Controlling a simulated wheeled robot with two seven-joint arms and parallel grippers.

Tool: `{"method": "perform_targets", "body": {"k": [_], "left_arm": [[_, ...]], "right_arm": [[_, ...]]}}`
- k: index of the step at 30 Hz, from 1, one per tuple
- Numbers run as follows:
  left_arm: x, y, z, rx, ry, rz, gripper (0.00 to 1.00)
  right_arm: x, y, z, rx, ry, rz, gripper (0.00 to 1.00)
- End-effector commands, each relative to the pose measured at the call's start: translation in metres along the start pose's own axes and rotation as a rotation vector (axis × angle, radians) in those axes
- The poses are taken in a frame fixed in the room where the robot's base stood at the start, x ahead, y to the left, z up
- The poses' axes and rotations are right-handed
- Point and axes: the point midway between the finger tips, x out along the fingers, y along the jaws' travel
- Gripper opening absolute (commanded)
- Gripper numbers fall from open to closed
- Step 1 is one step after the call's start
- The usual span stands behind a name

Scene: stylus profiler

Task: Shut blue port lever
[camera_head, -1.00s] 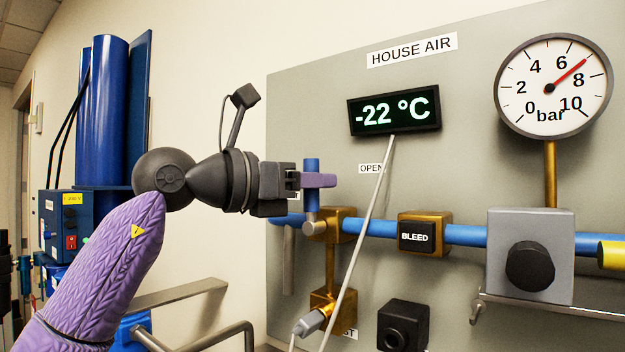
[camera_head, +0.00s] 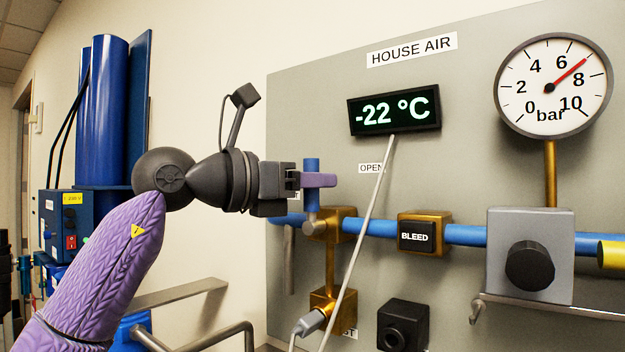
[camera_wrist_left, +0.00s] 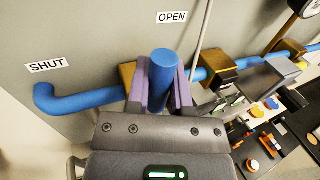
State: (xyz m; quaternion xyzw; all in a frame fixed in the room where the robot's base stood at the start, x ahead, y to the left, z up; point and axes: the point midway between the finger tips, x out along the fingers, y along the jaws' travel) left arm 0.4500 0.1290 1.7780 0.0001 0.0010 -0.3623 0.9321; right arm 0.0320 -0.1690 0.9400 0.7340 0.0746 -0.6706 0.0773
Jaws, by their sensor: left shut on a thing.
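The blue port lever (camera_head: 312,167) stands roughly upright from a brass valve body (camera_head: 331,224) on the blue pipe (camera_head: 372,227). My left gripper (camera_head: 319,180) comes in from the left with its purple fingers shut on the lever. In the left wrist view, the round blue end of the lever (camera_wrist_left: 164,58) sits between the two fingers of the left gripper (camera_wrist_left: 163,84). The OPEN label (camera_wrist_left: 171,17) is above the lever there, and the SHUT label (camera_wrist_left: 47,65) is to its left. In the head view my gripper partly hides the SHUT label. My right gripper is not in view.
A thin pale rod or cable (camera_head: 362,235) crosses the panel just right of the lever, below the -22 °C display (camera_head: 394,108). The BLEED block (camera_head: 424,234), a grey regulator (camera_head: 529,252) and a pressure gauge (camera_head: 553,87) stand farther right. Metal rails (camera_head: 180,294) are at lower left.

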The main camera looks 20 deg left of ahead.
Motion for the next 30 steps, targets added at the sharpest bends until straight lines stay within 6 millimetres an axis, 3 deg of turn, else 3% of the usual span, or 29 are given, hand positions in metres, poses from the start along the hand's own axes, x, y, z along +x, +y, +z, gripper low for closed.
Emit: {"method": "perform_targets", "body": {"k": [14, 30], "left_arm": [[-0.002, 0.003, 0.000, -0.039, -0.020, 0.001, 0.00], [-0.012, 0.026, -0.009, -0.438, -0.189, 0.001, 0.00]], "right_arm": [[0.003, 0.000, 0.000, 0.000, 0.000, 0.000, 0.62], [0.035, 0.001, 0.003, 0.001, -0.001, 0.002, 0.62]]}}
